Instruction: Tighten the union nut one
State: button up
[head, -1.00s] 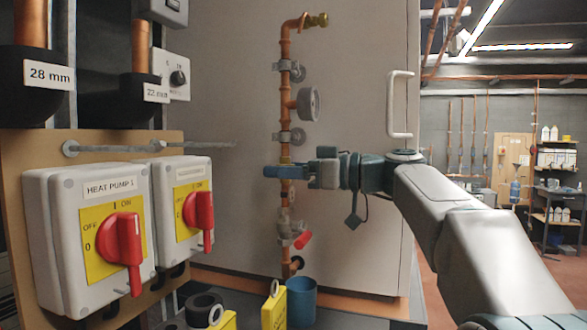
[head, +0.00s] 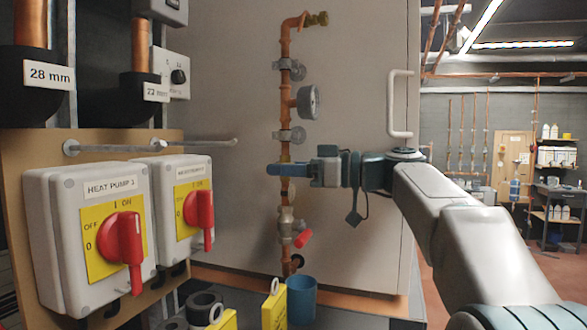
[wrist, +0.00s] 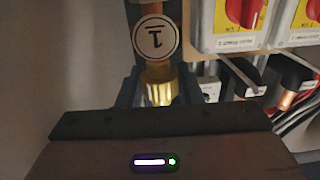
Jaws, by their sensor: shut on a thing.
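My gripper (head: 284,175) reaches the pipe from the right in the head view, below the lower pipe clip. Its blue jaws are shut on the nut, one on each side, and they hide most of it in the head view. The jaws also flank the nut in the wrist view (wrist: 160,98).
A pressure gauge (head: 308,102) sits above my gripper. A valve with a red lever (head: 302,239) is below it. Two switch boxes with red handles (head: 124,240) stand at the left. A blue cup (head: 301,299) is below the pipe. A cabinet handle (head: 399,104) is at the right.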

jog(key=shift+f+m+t+h+b, duration=0.1)
jog(key=shift+m+t+h+b, duration=0.7)
jog(key=shift+m+t+b, duration=1)
jog(key=shift+m+t+h+b, duration=0.4)
jog(key=shift+t+h+b, duration=0.3)
jog(key=shift+t+b, duration=0.55)
jog(key=o, duration=1.1)
jog(key=shift+o, duration=0.2)
